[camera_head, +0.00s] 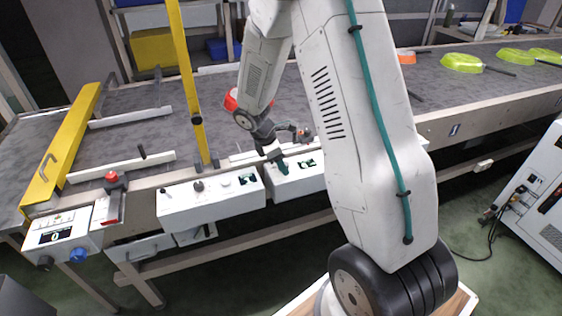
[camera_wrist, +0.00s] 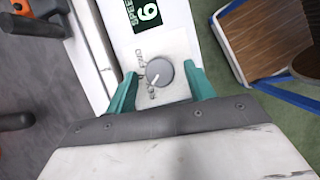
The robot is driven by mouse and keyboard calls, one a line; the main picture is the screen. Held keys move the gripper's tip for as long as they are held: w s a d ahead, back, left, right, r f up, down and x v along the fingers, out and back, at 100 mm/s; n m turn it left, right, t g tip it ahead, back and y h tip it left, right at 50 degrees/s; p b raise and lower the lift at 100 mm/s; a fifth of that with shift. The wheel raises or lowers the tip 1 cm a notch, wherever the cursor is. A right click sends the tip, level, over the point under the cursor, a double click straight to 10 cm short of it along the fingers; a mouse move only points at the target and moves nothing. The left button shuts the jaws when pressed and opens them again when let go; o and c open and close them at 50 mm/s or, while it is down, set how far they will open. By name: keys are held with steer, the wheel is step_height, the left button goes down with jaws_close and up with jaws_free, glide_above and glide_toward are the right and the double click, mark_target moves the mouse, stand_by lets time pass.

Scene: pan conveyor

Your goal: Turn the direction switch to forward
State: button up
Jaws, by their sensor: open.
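A round grey knob (camera_wrist: 160,73) with a white pointer line sits on a white control box (camera_wrist: 150,45) in the wrist view. Its pointer slants to the lower left in the picture; small lettering beside it is too blurred to read. My gripper (camera_wrist: 161,80) is open, its two teal fingers on either side of the knob, with gaps visible. I cannot tell how high the tips are above the panel. In the head view my gripper (camera_head: 282,168) is over the right-hand control box (camera_head: 297,185) on the conveyor's front edge, and the knob is hidden there.
A speed display (camera_wrist: 147,14) is beside the knob. Another control box (camera_head: 210,205) with knobs stands left. A red emergency button (camera_head: 111,177) and a counter box (camera_head: 55,236) are farther left. A yellow post (camera_head: 187,80) rises behind. Green pans (camera_head: 462,62) lie on the belt (camera_head: 440,90) at right.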

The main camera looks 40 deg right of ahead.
steer(key=c, duration=1)
steer(key=shift+m, duration=0.6)
steer(key=m+g, duration=0.1)
steer(key=m, duration=0.1)
steer(key=shift+w+m+y, duration=0.15)
steer(key=shift+m+y, duration=0.15)
steer(key=shift+y, duration=0.1)
steer(key=m, duration=0.2)
steer(key=m+g+y, duration=0.1)
steer(key=m, duration=0.1)
steer(key=shift+w+d+m, duration=0.1)
steer(key=shift+d+m, duration=0.1)
steer(key=shift+m, duration=0.1)
steer(key=m+y, duration=0.1)
steer(key=m, duration=0.1)
steer(key=m+y, duration=0.1)
steer(key=m, duration=0.1)
steer(key=shift+d+m+g, duration=0.2)
steer(key=shift+m+g, duration=0.1)
steer(key=shift+g, duration=0.1)
steer(key=shift+d+m+y, duration=0.15)
steer(key=shift+m+y, duration=0.65)
steer(key=shift+m, duration=1.3)
